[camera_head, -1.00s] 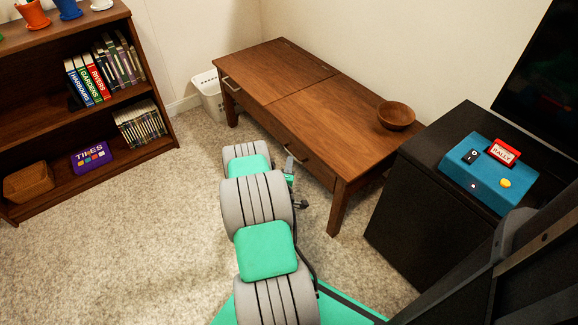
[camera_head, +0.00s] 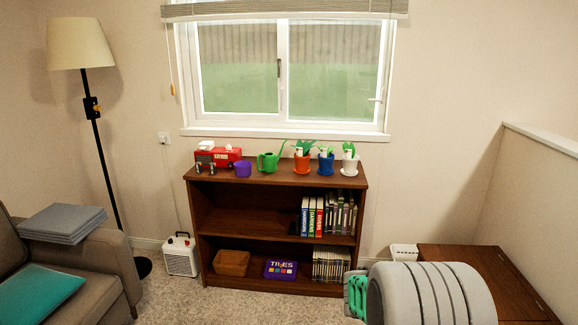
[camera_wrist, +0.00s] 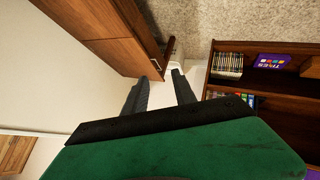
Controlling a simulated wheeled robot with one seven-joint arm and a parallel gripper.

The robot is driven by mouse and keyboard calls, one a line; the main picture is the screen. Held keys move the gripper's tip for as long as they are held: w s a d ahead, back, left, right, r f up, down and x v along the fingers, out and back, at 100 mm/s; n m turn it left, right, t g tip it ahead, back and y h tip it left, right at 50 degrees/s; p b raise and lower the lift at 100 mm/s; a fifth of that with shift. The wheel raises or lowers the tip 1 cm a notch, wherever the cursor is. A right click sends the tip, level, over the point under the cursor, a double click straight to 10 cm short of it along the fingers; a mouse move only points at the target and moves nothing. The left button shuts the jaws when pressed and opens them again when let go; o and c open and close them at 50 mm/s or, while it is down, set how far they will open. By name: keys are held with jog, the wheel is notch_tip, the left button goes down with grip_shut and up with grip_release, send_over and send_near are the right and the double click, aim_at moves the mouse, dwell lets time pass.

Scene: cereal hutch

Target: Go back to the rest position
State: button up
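My gripper (camera_wrist: 160,78) shows in the wrist view with its two dark fingers apart and nothing between them. It is above the floor area between the brown wooden desk (camera_wrist: 105,25) and the bookshelf (camera_wrist: 275,103). In the head view my arm fills the lower right corner, in front of the desk (camera_head: 500,270). The fingers cannot be made out there.
The bookshelf (camera_head: 225,193) stands under the window, with plants, books and a purple box (camera_head: 280,269) on it. A white basket (camera_head: 404,251) is beside the desk. A sofa (camera_head: 100,265), a floor lamp (camera_head: 80,43) and a white heater (camera_head: 181,256) are at left. Carpet is open in front.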

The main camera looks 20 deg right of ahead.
jog(key=s+a+r+n+y+p, duration=0.1)
jog(key=s+a+r+y+p, duration=0.2)
jog(key=a+r, duration=0.9)
jog(key=s+a+r+n+y+p, duration=0.1)
jog(key=s+a+r+p, duration=0.1)
jog(key=a, duration=0.4)
jog(key=s+a+r+n+g+y+p, duration=0.1)
jog(key=s+a+r+y+p, duration=0.1)
jog(key=s+a, duration=0.4)
jog(key=s+a+r+n+y+p, duration=0.1)
jog(key=s+a+r+p, duration=0.2)
jog(key=a, duration=0.4)
notch_tip(320, 180, up, 2)
jog(key=shift+s+r+n+g+y, duration=0.15)
jog(key=shift+s+n+g+y, duration=0.2)
jog(key=shift+s, duration=0.5)
